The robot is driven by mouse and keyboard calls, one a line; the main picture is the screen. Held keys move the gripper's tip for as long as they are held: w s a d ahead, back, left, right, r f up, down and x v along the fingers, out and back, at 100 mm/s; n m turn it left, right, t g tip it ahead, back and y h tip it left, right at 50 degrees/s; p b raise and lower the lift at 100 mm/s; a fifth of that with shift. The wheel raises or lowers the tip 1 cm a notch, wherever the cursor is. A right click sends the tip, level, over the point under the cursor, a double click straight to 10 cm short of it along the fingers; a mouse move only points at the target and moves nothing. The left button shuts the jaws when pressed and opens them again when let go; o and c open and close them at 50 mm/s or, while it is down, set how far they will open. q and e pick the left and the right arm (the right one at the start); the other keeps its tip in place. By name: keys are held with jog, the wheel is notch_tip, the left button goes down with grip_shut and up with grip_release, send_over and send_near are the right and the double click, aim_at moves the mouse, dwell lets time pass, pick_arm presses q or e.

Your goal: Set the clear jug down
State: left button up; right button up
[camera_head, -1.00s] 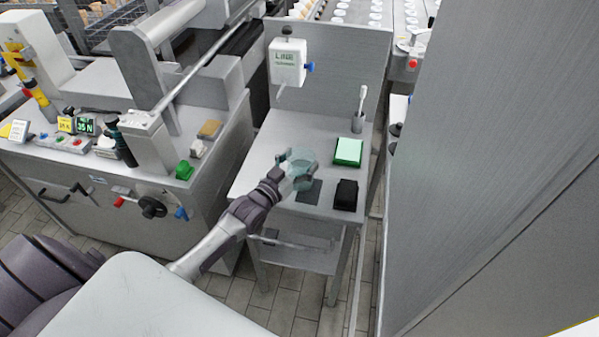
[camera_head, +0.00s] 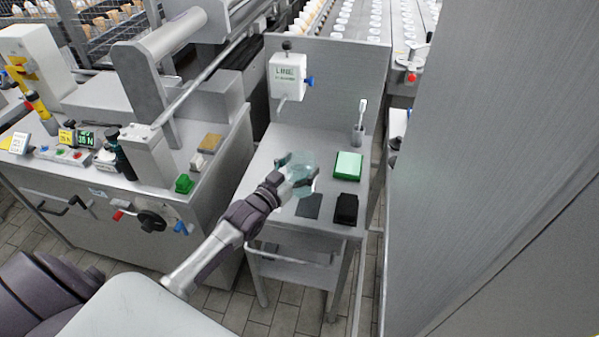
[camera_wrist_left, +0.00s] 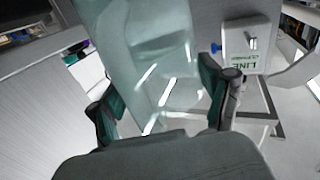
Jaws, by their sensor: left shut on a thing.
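The clear jug (camera_head: 300,165) is a pale, see-through vessel above the small metal table (camera_head: 262,157). My left gripper (camera_head: 299,176) is shut on it from the near left side. In the left wrist view the jug (camera_wrist_left: 150,55) fills the middle, between the two fingers of the left gripper (camera_wrist_left: 162,105). I cannot tell whether the jug's base touches the tabletop; the gripper hides part of it. My right gripper is not in view.
A dark flat pad (camera_head: 309,206), a black box (camera_head: 346,209) and a green-and-white block (camera_head: 348,165) lie on the table. A cup with a brush (camera_head: 358,132) stands behind. A white dispenser (camera_head: 288,77) hangs on the back panel. A large grey panel (camera_head: 490,170) stands right.

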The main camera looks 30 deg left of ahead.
pick_arm(q)
jog(key=w+d+r+b, duration=0.1)
jog(key=d+r, duration=0.6)
jog(key=d, duration=0.4)
jog(key=shift+d+r, duration=0.25)
jog(key=shift+w+d, duration=0.1)
jog(key=shift+w, duration=0.05)
dwell(1.2)
